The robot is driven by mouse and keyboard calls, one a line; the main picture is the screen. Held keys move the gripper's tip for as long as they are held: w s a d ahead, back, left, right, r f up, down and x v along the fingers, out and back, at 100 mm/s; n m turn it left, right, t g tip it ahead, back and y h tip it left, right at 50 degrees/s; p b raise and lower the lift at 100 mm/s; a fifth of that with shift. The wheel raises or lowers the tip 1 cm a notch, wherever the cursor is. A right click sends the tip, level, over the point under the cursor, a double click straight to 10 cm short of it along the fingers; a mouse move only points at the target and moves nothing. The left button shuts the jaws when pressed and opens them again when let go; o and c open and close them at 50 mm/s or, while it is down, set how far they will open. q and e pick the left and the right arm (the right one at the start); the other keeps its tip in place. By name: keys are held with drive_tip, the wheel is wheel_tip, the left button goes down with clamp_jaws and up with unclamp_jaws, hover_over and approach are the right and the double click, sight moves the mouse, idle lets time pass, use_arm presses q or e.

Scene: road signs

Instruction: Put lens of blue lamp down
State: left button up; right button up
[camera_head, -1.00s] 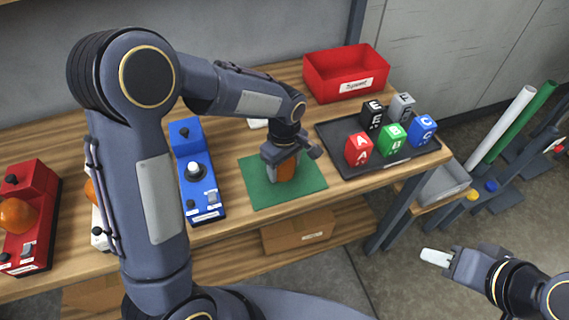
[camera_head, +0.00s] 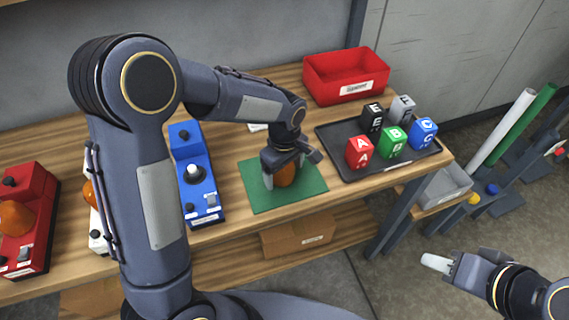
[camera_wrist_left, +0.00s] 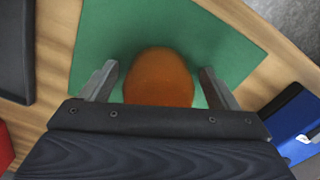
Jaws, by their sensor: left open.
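The orange lens (camera_head: 286,174) sits on the green mat (camera_head: 255,199) and is partly hidden by my left gripper in the head view. My left gripper (camera_head: 281,184) is open around it. In the left wrist view the lens (camera_wrist_left: 159,78) lies between the two spread fingers (camera_wrist_left: 158,90), with a gap on each side.
A black tray (camera_head: 376,171) with several lettered cubes lies right of the mat, and a red bin (camera_head: 346,73) stands behind it. A red lamp (camera_head: 27,222) and a mostly hidden white lamp (camera_head: 96,220) stand at the left. A cardboard box (camera_head: 298,234) sits on the lower shelf.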

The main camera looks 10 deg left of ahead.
use_arm(q)
drive_tip(key=shift+r+p, duration=0.4)
drive_tip(key=shift+r, duration=0.15)
wheel_tip(320, 180, up, 12)
drive_tip(key=shift+f+b, duration=0.15)
drive_tip(key=shift+b, duration=0.15)
drive_tip(key=s+a+r+m+t+h, duration=0.2)
drive_tip(key=s+a+r+m+h, duration=0.15)
drive_tip(key=s+a, duration=0.6)
drive_tip(key=s+f+m+t, duration=0.1)
drive_tip(key=s+m, duration=0.2)
drive_tip(key=s, duration=0.3)
drive_tip(key=s+d+f+m+t, duration=0.1)
drive_tip(key=s+f+m+t, duration=0.1)
drive_tip(key=s, duration=0.4)
drive_tip(key=shift+f+m+t, duration=0.25)
drive_tip(key=shift+m+t, duration=0.05)
drive_tip(key=shift+m, duration=0.35)
